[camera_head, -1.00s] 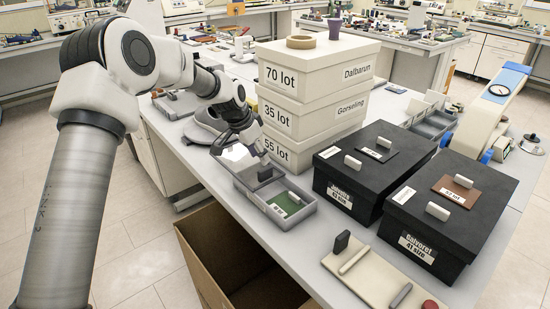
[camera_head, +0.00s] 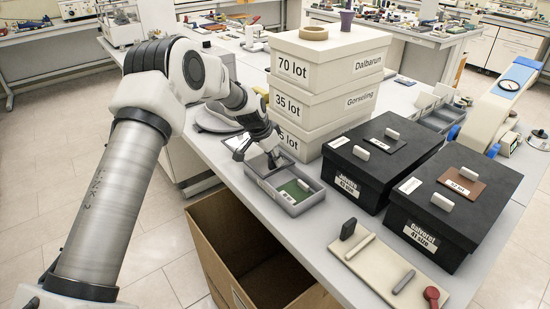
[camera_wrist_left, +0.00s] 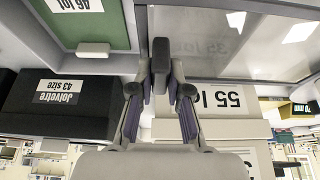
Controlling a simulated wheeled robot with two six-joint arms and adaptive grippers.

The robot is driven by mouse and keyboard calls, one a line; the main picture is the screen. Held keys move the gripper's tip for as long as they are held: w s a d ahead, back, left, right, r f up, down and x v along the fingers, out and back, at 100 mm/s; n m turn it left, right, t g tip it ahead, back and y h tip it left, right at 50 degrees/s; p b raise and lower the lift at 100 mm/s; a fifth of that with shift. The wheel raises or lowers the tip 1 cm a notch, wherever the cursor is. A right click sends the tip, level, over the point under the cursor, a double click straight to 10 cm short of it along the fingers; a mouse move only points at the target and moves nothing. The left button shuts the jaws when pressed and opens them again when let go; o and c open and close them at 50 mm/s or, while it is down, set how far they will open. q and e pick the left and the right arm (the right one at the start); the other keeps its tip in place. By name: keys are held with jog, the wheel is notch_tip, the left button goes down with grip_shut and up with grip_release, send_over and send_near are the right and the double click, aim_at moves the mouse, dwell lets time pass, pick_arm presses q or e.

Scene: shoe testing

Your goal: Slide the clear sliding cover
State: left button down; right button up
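A grey two-compartment tray (camera_head: 287,207) stands at the table's left edge in the head view. One compartment holds a green insert (camera_head: 296,190) with a white label, which reads "46 lot" in the left wrist view (camera_wrist_left: 98,25). The clear cover (camera_wrist_left: 225,45) shows as a glossy sheet mirroring the box labels, and as a pale patch (camera_head: 238,142) beyond the tray's far end. My left gripper (camera_head: 276,162) is low at that end. In the wrist view its fingers (camera_wrist_left: 160,80) appear shut on a dark upright handle (camera_wrist_left: 160,50). My right gripper is not in view.
Stacked white boxes (camera_head: 330,75) stand just behind the left gripper. Black shoe boxes (camera_head: 375,190) (camera_head: 440,235) are to the right. A beige board (camera_head: 375,270) lies in front, and an open cardboard box (camera_head: 215,250) is below the table edge.

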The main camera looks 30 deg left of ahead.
pick_arm(q)
jog(key=s+d+b, duration=0.1)
jog(key=d, duration=0.3)
jog(key=s+d+b, duration=0.2)
jog(key=d, duration=0.2)
jog(key=s+d+b, duration=0.2)
jog(key=d, duration=0.3)
jog(key=shift+s+f, duration=0.15)
jog(key=shift+s, duration=0.15)
jog(key=c, duration=1.2)
grip_release()
jog(key=shift+o, duration=0.4)
jog(key=shift+w+d, duration=0.2)
jog(key=shift+d, duration=0.15)
jog(key=v, duration=1.2)
jog(key=shift+w+d, duration=0.1)
jog(key=shift+f, duration=0.1)
